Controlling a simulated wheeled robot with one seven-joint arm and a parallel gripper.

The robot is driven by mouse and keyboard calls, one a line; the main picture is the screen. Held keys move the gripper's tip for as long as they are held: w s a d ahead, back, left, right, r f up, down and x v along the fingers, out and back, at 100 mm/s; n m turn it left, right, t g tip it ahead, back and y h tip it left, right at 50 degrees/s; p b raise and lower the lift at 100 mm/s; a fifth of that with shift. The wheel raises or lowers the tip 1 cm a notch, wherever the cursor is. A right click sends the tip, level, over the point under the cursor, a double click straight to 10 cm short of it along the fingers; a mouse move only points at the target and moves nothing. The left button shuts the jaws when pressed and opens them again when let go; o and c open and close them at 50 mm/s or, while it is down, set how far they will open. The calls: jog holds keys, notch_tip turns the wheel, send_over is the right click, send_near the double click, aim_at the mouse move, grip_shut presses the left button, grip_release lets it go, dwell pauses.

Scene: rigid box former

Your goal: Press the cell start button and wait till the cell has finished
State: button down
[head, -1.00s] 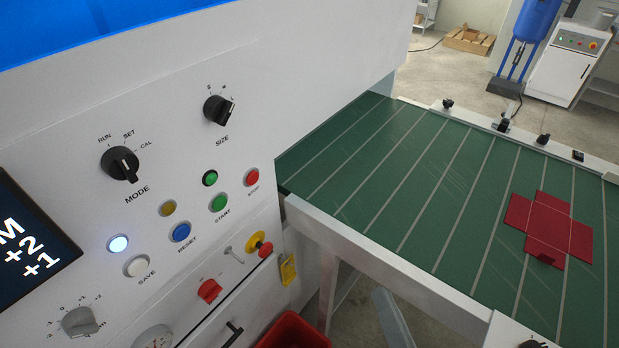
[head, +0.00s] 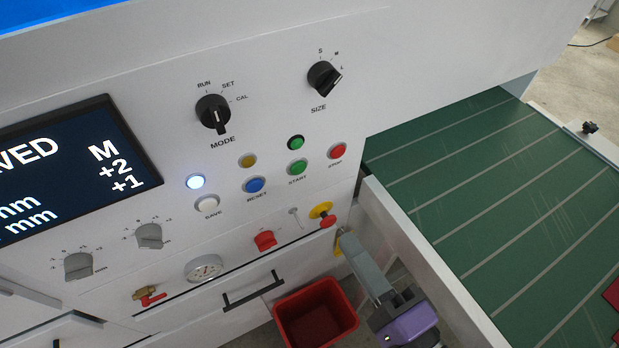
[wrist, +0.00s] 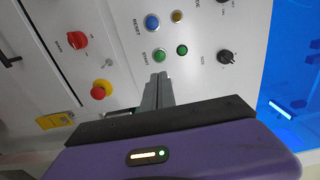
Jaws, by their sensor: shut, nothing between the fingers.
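The green START button (head: 297,167) sits on the white control panel (head: 270,100), left of the red STOP button (head: 338,150). START also shows in the wrist view (wrist: 160,56), just beyond the fingertips. My gripper (head: 345,240), purple with grey fingers, is in front of the panel, below and right of START in the head view. Its fingers are together and empty, also in the wrist view (wrist: 158,77). Whether they touch anything is unclear, but START looks uncovered. The display (head: 75,170) shows "VED", "M", "+2" and "+1", with its left part cut off.
Near START are a blue RESET button (head: 254,185), a green lamp (head: 296,142) and a yellow-and-red emergency stop (head: 322,214). A white lamp (head: 195,181) is lit. A red bin (head: 316,315) stands below. The green conveyor (head: 500,190) lies right, with a red blank at the frame edge.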

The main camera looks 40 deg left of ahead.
aim_at(300, 170)
jog(key=p+x, duration=0.4)
jog(key=x, duration=0.9)
jog(key=shift+r, duration=0.15)
jog(key=shift+w+a, duration=0.15)
jog(key=shift+a, duration=0.25)
